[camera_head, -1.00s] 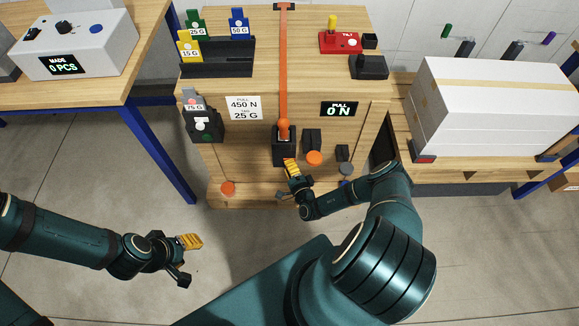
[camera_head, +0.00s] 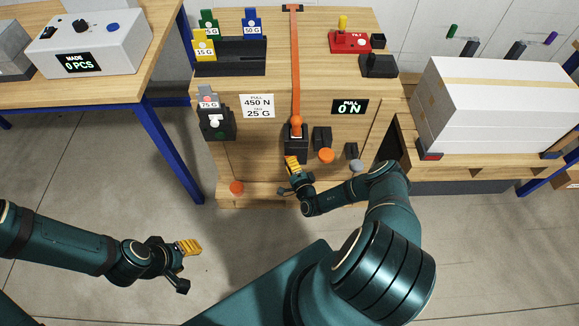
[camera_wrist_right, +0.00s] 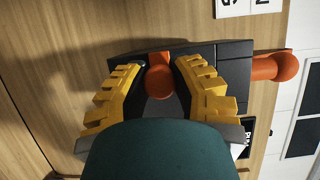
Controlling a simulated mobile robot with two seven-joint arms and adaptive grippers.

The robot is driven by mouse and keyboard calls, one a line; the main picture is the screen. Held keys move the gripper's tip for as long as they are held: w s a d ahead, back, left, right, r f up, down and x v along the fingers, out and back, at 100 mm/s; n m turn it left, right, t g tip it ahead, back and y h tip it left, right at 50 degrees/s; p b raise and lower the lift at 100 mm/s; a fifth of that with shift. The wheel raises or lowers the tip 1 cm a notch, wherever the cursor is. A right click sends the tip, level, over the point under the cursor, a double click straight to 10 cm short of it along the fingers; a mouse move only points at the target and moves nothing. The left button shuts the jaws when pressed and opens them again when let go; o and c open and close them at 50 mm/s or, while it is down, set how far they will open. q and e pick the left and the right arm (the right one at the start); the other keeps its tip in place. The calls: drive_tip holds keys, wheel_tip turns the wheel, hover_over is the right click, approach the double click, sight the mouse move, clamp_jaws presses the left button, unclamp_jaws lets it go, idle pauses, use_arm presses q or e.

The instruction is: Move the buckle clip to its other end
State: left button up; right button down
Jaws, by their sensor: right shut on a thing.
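An orange strap (camera_head: 295,70) runs down the bench top and over its front edge, with an orange ball (camera_head: 297,120) at its lower end. Below the ball is a black buckle block (camera_head: 297,140) on the bench front. My right gripper (camera_head: 292,167) is at the lower edge of this block. In the right wrist view its yellow fingers (camera_wrist_right: 158,85) are shut on an orange knob (camera_wrist_right: 160,75) in front of black plates; the orange ball (camera_wrist_right: 287,66) shows to the right. Which part is the clip, I cannot tell. My left gripper (camera_head: 190,266) hangs open and empty over the floor.
Orange knobs (camera_head: 326,156) (camera_head: 236,188) and a grey knob (camera_head: 356,165) are on the bench front. Its pull display (camera_head: 350,107) reads 0 N. White boxes (camera_head: 490,105) stand at right, a side table (camera_head: 140,85) at left.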

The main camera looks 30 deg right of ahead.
drive_tip(key=shift+w+a, duration=0.1)
drive_tip(key=shift+a, duration=0.15)
drive_tip(key=c, duration=0.7)
unclamp_jaws()
drive_tip(key=shift+s, duration=0.25)
drive_tip(key=s+a, duration=0.1)
drive_tip(key=s, duration=1)
drive_tip(key=shift+s+a, duration=0.15)
drive_tip(key=shift+a, duration=0.25)
